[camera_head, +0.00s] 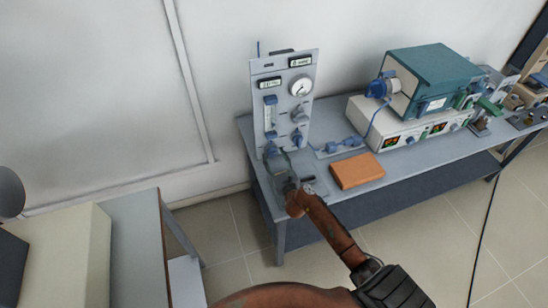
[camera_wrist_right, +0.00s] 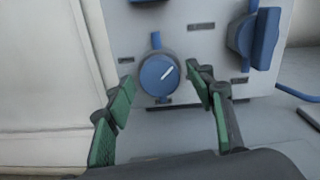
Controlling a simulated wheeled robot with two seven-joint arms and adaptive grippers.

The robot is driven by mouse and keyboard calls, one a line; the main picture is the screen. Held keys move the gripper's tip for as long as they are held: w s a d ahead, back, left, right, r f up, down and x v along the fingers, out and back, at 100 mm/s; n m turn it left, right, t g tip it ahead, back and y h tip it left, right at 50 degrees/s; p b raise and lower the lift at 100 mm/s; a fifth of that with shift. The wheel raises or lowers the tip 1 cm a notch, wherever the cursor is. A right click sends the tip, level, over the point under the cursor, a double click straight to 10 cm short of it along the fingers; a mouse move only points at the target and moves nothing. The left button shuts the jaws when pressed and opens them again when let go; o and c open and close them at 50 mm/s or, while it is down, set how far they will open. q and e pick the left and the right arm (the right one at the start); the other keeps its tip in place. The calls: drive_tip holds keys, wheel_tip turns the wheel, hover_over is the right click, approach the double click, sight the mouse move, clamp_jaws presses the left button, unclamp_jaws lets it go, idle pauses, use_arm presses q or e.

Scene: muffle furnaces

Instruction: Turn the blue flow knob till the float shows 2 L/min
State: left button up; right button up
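A light grey gas panel (camera_head: 284,128) stands upright at the left end of the far bench. A clear flow tube (camera_head: 270,116) in a blue frame is on its left side; the float's level is too small to read. The round blue flow knob (camera_wrist_right: 158,75) has a white pointer line slanting to the upper right. My right gripper (camera_head: 280,160) is in front of the panel's lower left. In the wrist view its green-padded fingers (camera_wrist_right: 161,86) are open on either side of the knob, with visible gaps. My left gripper is out of view.
A round dial gauge (camera_head: 300,86) and larger blue-grey valves (camera_head: 298,137) are on the panel's right side. An orange-brown block (camera_head: 357,171) lies on the bench to the right. A teal furnace (camera_head: 437,75) sits on a white control unit (camera_head: 401,128) farther right.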

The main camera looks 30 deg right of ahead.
drive_tip(key=c, duration=1)
drive_tip(key=n+p, duration=0.2)
drive_tip(key=p, duration=0.1)
drive_tip(key=shift+r, duration=0.25)
drive_tip(key=shift+f+n+p, duration=0.25)
drive_tip(key=shift+n+p, duration=0.4)
drive_tip(key=shift+n, duration=0.55)
drive_tip(key=o, duration=1.1)
drive_tip(key=v, duration=1.2)
drive_tip(key=shift+a, duration=0.1)
